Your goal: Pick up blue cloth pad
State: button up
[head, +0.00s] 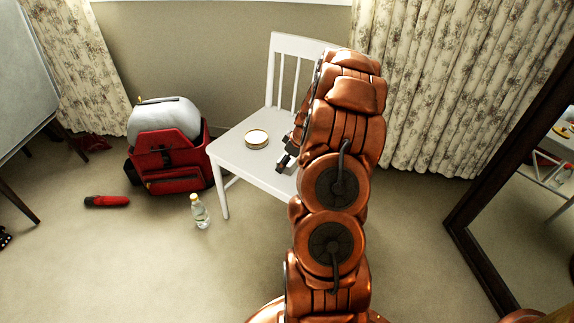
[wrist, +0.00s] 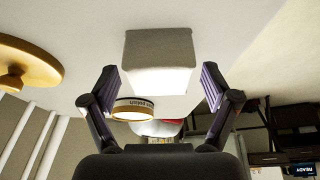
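No blue pad can be told in either view. In the wrist view, a grey-and-white block-shaped thing (wrist: 160,50), its near face brightly lit, sits on a pale surface. It lies between and beyond the fingertips of my gripper (wrist: 161,80). The fingers are spread, with a gap on each side of the block, and hold nothing. In the head view my gripper (head: 284,160) is at the white chair's seat (head: 237,161), partly hidden by my arm. The arm covers the right part of the seat, and the block does not show there.
A round tin (head: 257,138) stands on the seat; a lettered round tin (wrist: 133,110) shows near the left finger. A round wooden thing (wrist: 25,65) is farther left. A red bag (head: 168,160), bottle (head: 200,211) and red tool (head: 107,201) are on the floor. A mirror (head: 465,225) stands right.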

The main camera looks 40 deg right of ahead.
jog(key=c, duration=1.1)
jog(key=shift+r, duration=0.1)
jog(key=shift+r+p, duration=0.4)
jog(key=shift+r, duration=1.45)
jog(key=s+a, duration=0.3)
jog(key=s, duration=0.1)
jog(key=s+a+p, duration=0.1)
jog(key=s+a, duration=0.2)
jog(key=s, duration=0.1)
jog(key=s+a+r, duration=0.1)
jog(key=s+a, duration=0.2)
jog(key=s, duration=0.1)
jog(key=shift+s+a+p, duration=0.3)
jog(key=shift+s, duration=0.1)
